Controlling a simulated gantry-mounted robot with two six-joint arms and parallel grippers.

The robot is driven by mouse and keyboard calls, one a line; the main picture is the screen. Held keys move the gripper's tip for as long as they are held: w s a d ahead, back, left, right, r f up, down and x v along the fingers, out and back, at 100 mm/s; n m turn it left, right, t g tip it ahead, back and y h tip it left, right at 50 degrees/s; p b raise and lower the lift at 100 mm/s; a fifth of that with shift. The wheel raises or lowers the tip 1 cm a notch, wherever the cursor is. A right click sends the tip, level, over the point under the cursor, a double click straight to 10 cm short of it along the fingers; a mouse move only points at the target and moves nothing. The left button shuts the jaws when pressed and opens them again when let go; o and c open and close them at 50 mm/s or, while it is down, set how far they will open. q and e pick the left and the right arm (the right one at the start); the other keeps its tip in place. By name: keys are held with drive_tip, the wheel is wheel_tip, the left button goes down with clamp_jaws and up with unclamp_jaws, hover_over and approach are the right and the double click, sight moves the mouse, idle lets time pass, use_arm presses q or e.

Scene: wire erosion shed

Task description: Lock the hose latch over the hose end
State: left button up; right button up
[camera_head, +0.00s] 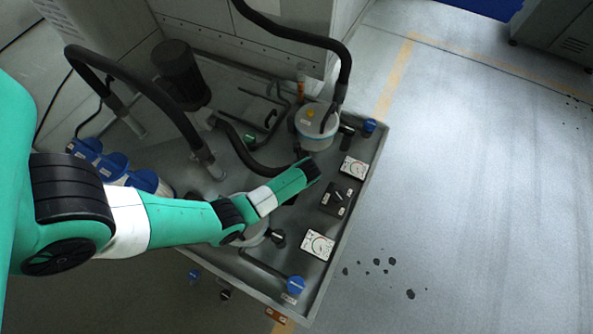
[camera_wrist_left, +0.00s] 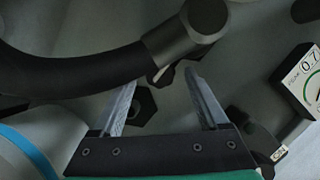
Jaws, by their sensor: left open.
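A thick black hose (camera_wrist_left: 70,72) runs in from the left of the left wrist view. It ends in a dark grey collar (camera_wrist_left: 178,42) just beyond my fingertips. A small metal tab (camera_wrist_left: 163,74) sticks out under the collar; I cannot tell for sure whether it is the hose latch or if it is closed. My left gripper (camera_wrist_left: 160,78) is open, with a finger on each side of the tab and nothing clearly held. In the head view my left gripper (camera_head: 314,166) is over the tray, its fingertips hard to make out. My right gripper is not in view.
A grey tray (camera_head: 369,190) carries a white pot (camera_head: 316,138), gauges (camera_head: 354,167) (camera_head: 318,245), a black box (camera_head: 336,199) and blue knobs (camera_head: 369,127). A dark hexagonal nut (camera_wrist_left: 145,104) lies between my fingers in the wrist view. Open floor (camera_head: 470,200) is to the right.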

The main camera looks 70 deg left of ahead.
use_arm(q)
drive_tip(key=p+v, duration=0.5)
drive_tip(key=v, duration=0.6)
drive_tip(key=shift+r, duration=0.1)
